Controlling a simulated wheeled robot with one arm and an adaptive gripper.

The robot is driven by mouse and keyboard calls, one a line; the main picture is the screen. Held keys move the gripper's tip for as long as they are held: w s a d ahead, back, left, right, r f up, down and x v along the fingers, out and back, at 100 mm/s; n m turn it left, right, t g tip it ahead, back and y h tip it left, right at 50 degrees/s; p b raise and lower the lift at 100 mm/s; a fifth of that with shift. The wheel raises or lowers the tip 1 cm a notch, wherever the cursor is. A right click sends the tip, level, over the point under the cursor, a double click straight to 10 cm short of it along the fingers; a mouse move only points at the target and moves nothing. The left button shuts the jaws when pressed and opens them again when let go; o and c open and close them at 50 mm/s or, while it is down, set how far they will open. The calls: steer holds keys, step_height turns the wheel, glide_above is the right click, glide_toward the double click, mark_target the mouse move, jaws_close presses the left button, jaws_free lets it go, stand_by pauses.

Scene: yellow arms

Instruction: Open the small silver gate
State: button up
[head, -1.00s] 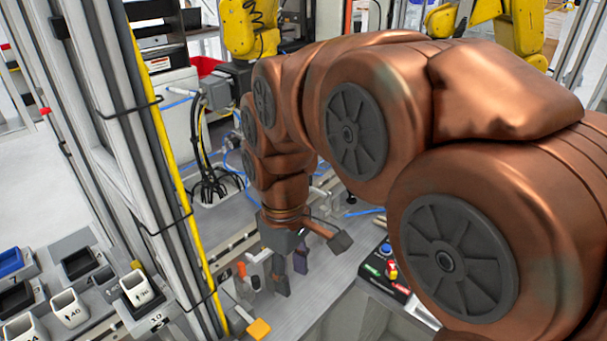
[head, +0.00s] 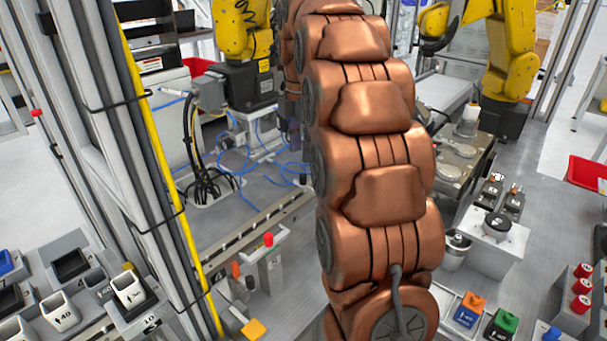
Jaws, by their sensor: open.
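No part stands out clearly as the small silver gate. A small silver upright piece with a flat bar and red knob (head: 269,262) stands beside the rail at lower centre; I cannot tell if it is the gate or whether it is open or shut. My copper arm reaches away up the middle of the head view. A small dark part of my gripper (head: 291,132) shows at the arm's left edge, well beyond the silver piece. The arm hides most of the gripper and both fingertips are not clear. I see nothing held.
A metal rail (head: 262,219) crosses the grey table, with blue hoses behind it. A tall frame with a yellow strip (head: 172,190) stands on the left. Yellow robot arms (head: 513,50) stand at the back. Trays with coloured blocks (head: 467,311) lie at lower right.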

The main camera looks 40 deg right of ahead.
mark_target(303, 175)
steer(key=shift+w+d+f, duration=0.1)
steer(key=shift+d, duration=0.1)
steer(key=shift+f+p, duration=0.8)
steer(key=shift+f, duration=2.95)
jaws_close()
